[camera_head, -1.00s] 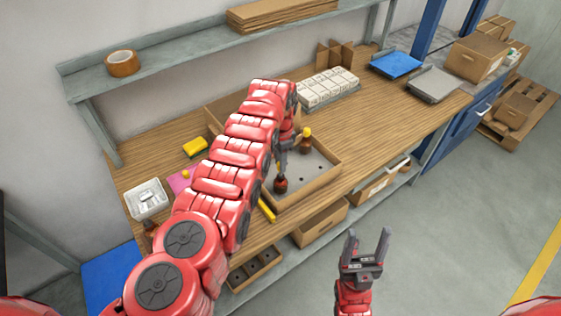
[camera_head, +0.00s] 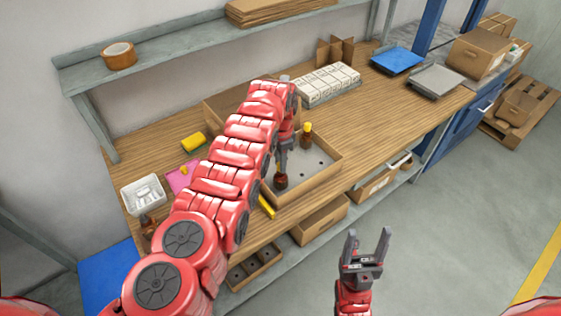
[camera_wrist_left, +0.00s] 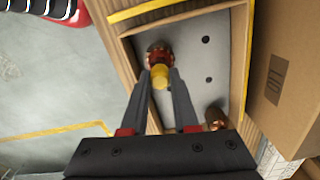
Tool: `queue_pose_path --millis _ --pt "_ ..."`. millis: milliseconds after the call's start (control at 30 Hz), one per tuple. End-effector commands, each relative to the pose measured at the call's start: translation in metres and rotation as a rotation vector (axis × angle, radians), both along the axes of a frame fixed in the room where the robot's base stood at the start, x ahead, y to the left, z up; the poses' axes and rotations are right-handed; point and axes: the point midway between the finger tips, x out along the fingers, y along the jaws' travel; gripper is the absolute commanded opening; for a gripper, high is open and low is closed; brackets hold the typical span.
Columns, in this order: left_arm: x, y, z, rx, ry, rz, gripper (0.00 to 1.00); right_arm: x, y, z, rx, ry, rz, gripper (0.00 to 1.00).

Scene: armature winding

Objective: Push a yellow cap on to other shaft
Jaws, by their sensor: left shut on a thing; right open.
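My left gripper (camera_head: 281,168) points down into the cardboard box (camera_head: 319,182) on the bench. In the left wrist view its fingertips (camera_wrist_left: 160,76) are shut on a yellow cap (camera_wrist_left: 160,79). The cap lines up with the top of a brown-red armature (camera_head: 280,183), which also shows in the wrist view (camera_wrist_left: 158,52). I cannot tell how far the cap sits on the shaft. A second armature (camera_head: 306,142) stands further back with a yellow cap (camera_head: 307,127) on top. My right gripper (camera_head: 367,245) is open and empty over the floor in front of the bench.
My left arm hides part of the box.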

Motion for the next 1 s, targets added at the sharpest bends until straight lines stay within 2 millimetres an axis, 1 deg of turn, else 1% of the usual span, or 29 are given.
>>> queue_pose_path --millis 133,167,300,333,367,733,867,1000 --pt "0.000 0.000 0.000 0.000 0.000 0.000 0.00 0.000 0.000 0.000 0.000 0.000 0.000 0.63" --pt "0.000 0.000 0.000 0.000 0.000 0.000 0.30 0.000 0.000 0.000 0.000 0.000 0.000 0.63" --pt "0.000 0.000 0.000 0.000 0.000 0.000 0.55 0.000 0.000 0.000 0.000 0.000 0.000 0.63" --pt "0.000 0.000 0.000 0.000 0.000 0.000 0.61 0.000 0.000 0.000 0.000 0.000 0.000 0.63" --pt "0.000 0.000 0.000 0.000 0.000 0.000 0.63 0.000 0.000 0.000 0.000 0.000 0.000 0.63" --pt "0.000 0.000 0.003 0.000 -0.001 0.000 0.63 0.000 0.000 0.002 0.000 0.000 0.000 0.63" --pt "0.002 -0.001 0.013 -0.002 -0.005 0.000 0.63 0.000 0.000 0.009 0.000 0.000 0.000 0.63" --pt "0.001 0.000 0.031 -0.001 -0.003 0.000 0.63 0.000 0.000 0.020 0.000 0.000 0.000 0.63"
